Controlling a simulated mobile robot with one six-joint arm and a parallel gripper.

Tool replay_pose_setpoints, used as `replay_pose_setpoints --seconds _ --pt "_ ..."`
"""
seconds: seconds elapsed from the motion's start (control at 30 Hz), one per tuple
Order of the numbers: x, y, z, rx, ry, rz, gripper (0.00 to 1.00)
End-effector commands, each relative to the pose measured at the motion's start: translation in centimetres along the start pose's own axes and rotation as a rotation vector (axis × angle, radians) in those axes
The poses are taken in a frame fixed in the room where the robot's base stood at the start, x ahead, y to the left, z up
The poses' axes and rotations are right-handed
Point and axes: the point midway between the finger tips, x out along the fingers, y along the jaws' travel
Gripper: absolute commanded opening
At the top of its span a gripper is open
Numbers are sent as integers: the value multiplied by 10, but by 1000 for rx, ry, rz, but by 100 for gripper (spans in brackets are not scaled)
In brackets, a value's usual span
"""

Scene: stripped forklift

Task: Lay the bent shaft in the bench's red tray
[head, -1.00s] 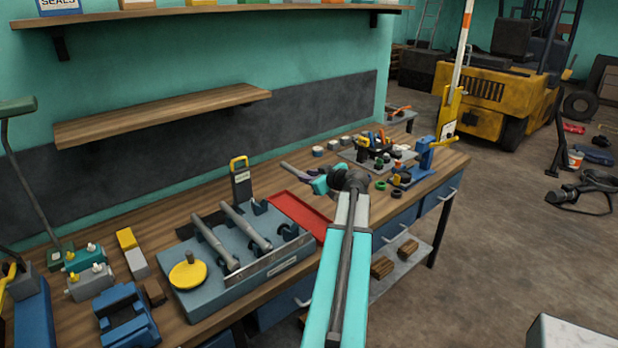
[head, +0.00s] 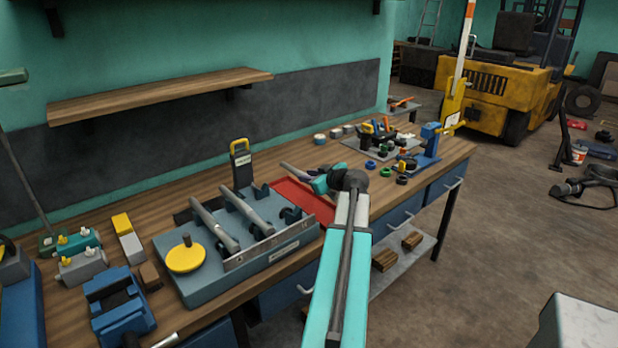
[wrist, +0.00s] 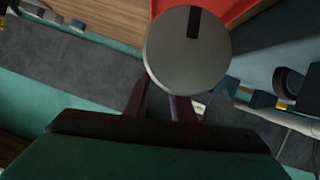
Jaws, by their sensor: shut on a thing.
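My gripper (head: 322,184) is shut on a grey shaft (head: 293,170), whose one end sticks out to the left of the jaws in the head view. In the wrist view the shaft shows as a round grey end face (wrist: 186,55) with a dark slot mark, in front of the dark fingers (wrist: 160,108). The red tray (head: 318,206) lies on the bench, below and beside the gripper in the picture, partly hidden by my arm. Its red surface also shows at the top of the wrist view (wrist: 238,10). I cannot make out the shaft's bend.
A blue-grey rack (head: 205,280) with two grey shafts (head: 214,225) and a yellow knob (head: 186,257) stands left of the tray. A yellow-handled block (head: 241,165) stands behind it. Small rings and a blue vise-like fixture (head: 428,150) are to the right.

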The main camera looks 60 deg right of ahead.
Motion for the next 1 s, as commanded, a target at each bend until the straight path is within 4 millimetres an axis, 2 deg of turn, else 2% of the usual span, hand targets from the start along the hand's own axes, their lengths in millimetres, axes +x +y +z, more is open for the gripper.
replay_pose_setpoints --seconds 0.53,1.0 --pt "0 0 -1 1 4 2 0" --pt "8 -4 18 2 4 1 0"
